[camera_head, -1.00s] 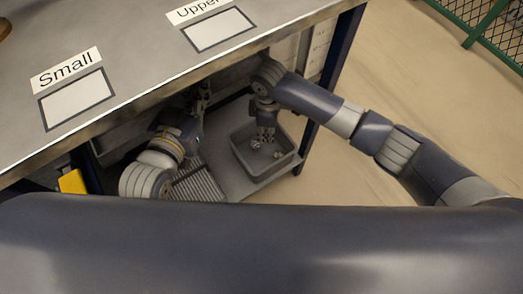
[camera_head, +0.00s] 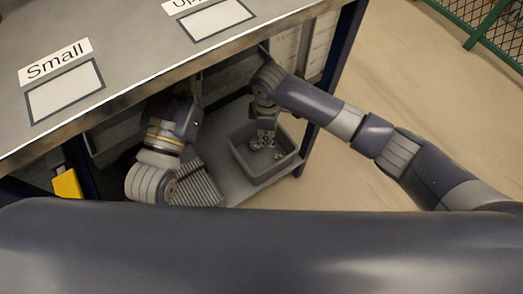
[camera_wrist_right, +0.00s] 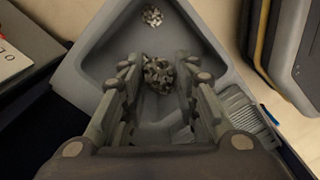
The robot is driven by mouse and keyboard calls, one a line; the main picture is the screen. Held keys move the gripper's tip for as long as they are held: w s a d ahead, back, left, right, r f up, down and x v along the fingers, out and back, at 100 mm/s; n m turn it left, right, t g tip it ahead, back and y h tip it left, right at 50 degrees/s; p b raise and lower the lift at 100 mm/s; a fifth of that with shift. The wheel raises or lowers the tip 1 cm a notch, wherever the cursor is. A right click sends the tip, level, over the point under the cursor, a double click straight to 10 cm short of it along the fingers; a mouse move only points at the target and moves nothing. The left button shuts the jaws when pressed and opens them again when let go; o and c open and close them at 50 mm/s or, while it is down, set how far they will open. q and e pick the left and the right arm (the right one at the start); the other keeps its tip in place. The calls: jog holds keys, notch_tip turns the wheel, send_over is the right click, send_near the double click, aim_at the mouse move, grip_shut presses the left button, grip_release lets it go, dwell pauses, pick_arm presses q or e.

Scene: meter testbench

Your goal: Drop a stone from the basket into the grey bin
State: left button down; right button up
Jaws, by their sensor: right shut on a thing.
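A grey bin (camera_head: 240,163) stands on the lower shelf under the bench and also fills much of the right wrist view (camera_wrist_right: 90,60). My right gripper (camera_head: 266,140) points down over it, inside its outline in the head view. In the right wrist view, my right gripper (camera_wrist_right: 158,72) is shut on a speckled grey stone (camera_wrist_right: 158,76) between its fingers. Another stone (camera_wrist_right: 152,16) lies in the bin beyond it. Small stones (camera_head: 279,155) also show in the bin in the head view. My left arm reaches under the bench; its fingertips are hidden. No separate basket can be made out.
The bench top (camera_head: 130,60) with labelled rectangles overhangs the shelf. A ribbed grey panel (camera_head: 197,185) lies left of the bin. A blue bench leg (camera_head: 340,60) stands to its right. Open floor (camera_head: 430,110) lies to the right, with a green mesh fence (camera_head: 495,25) beyond.

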jog(key=o, duration=1.1)
notch_tip(320, 180, up, 12)
